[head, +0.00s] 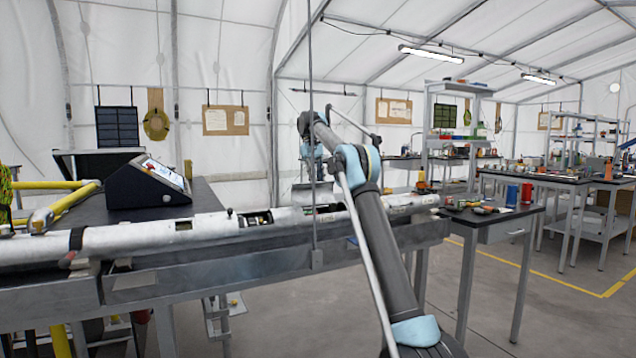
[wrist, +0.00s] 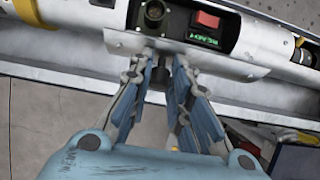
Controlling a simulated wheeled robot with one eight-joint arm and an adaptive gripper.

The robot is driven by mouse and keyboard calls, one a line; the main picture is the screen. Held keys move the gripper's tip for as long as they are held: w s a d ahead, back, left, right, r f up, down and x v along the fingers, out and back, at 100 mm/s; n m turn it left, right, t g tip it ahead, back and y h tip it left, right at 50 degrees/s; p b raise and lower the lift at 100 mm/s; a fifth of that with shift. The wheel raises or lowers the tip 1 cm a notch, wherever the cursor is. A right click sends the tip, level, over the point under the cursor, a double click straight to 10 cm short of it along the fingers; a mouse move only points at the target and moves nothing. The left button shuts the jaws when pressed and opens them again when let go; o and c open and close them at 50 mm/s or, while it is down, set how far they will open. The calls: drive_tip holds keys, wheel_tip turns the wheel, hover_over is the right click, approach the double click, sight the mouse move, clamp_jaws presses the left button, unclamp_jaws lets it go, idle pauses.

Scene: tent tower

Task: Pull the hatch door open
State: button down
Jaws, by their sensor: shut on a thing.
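The hatch door (wrist: 215,61) is a pale metal flap at the lower edge of an opening in a white tube, in the wrist view. The opening is uncovered and shows a round connector (wrist: 154,12), a red switch (wrist: 207,20) and a small green display (wrist: 202,38). My gripper (wrist: 162,60) reaches up from below and is shut on the hatch door near its lower edge. The fingers hide part of the flap, so the exact contact is hard to see. In the head view my arm covers much of the gripper.
The long white tube (head: 130,238) lies along a grey bench (head: 270,268). A dark console (head: 148,185) with a screen stands behind it at left. A thin vertical rod crosses in front of the tube. Worktables (head: 488,217) with tools stand at right; grey floor there is open.

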drive_tip(key=shift+w+d, duration=0.1)
drive_tip(key=c, duration=1.5)
unclamp_jaws()
drive_tip(key=shift+f, duration=0.1)
drive_tip(key=shift+o, duration=0.2)
